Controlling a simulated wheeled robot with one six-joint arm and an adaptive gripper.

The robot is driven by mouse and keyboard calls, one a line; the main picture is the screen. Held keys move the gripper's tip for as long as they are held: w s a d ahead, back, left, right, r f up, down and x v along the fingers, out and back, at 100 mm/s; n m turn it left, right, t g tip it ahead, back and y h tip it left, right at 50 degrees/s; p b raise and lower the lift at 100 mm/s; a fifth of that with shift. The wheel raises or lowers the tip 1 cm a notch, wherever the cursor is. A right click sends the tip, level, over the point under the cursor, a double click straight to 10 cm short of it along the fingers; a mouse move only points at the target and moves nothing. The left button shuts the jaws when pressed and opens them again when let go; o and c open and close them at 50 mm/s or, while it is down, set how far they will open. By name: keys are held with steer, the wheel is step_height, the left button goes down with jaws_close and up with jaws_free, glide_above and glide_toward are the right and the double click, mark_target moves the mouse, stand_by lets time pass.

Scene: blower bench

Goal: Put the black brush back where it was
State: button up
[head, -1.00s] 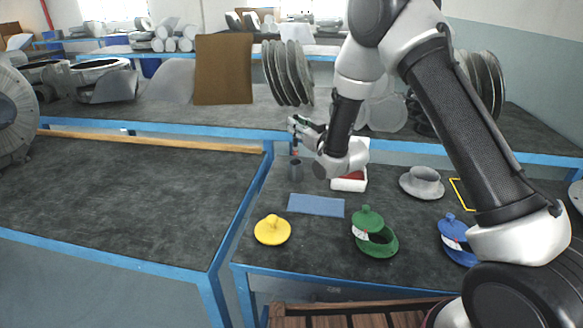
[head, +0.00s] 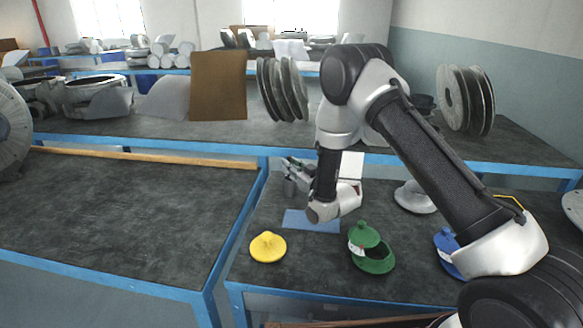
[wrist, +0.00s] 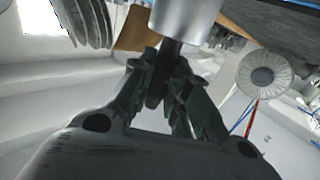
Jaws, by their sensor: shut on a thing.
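The black brush (wrist: 157,88) shows in the wrist view as a dark shaft between the dark green fingers of my gripper (wrist: 165,75), which is shut on it. A plain grey cylinder (wrist: 180,18), seemingly the grey metal cup, is right at the brush's far end. I cannot tell whether the brush is inside it or in front of it. In the head view my gripper (head: 287,166) is low over the grey cup (head: 290,188) on the bench, left of my wrist. The brush itself is too small and covered to make out there.
A blue mat (head: 300,222) lies just in front of the cup, partly behind my wrist. A yellow lid (head: 268,246), a green lidded ring (head: 374,262) and a blue one (head: 447,258) stand nearer. A grey flange (head: 412,199) and white bin (head: 352,165) are to the right.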

steer(key=o, duration=0.9)
steer(key=shift+c, duration=0.2)
